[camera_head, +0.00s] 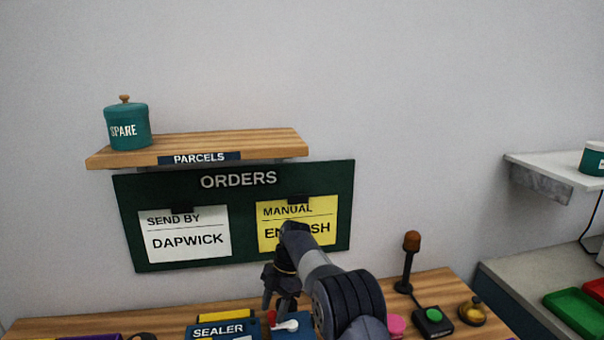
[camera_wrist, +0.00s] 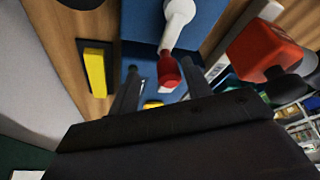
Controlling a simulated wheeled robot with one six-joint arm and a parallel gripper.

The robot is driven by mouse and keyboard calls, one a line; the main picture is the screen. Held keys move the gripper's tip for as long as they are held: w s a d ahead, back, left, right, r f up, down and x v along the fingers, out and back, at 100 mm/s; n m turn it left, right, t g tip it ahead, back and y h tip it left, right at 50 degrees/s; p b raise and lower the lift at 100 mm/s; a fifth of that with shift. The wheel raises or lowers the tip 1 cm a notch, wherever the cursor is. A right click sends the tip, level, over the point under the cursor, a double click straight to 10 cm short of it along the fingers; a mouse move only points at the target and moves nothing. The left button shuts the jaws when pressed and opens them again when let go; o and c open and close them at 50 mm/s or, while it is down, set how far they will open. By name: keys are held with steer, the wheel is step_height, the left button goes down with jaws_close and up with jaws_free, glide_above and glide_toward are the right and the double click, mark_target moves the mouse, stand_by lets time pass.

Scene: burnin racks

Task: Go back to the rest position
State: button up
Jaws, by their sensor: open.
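My gripper (camera_head: 274,306) hangs fingers-down over the wooden bench in front of the orders board, at the end of my arm. In the wrist view my gripper (camera_wrist: 160,66) has its two fingers apart with nothing held between them. Beyond the fingers is a white lever with a red tip (camera_wrist: 168,70) on a blue surface (camera_wrist: 143,20). The red tip lies in line with the gap; I cannot tell whether a finger touches it. In the head view the lever (camera_head: 288,325) sits just below the fingers.
A blue sealer (camera_head: 222,331) with a yellow bar (camera_head: 226,317) stands left of my gripper. A lamp post (camera_head: 407,262), green button box (camera_head: 433,321) and pink item (camera_head: 397,324) are to the right. Above are the green board (camera_head: 240,262) and parcels shelf (camera_head: 260,143) with a teal jar (camera_head: 127,127).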

steer(key=shift+w+m, duration=0.1)
steer(key=shift+m, duration=0.3)
steer(key=shift+d+r, duration=0.1)
steer(key=shift+r, duration=0.05)
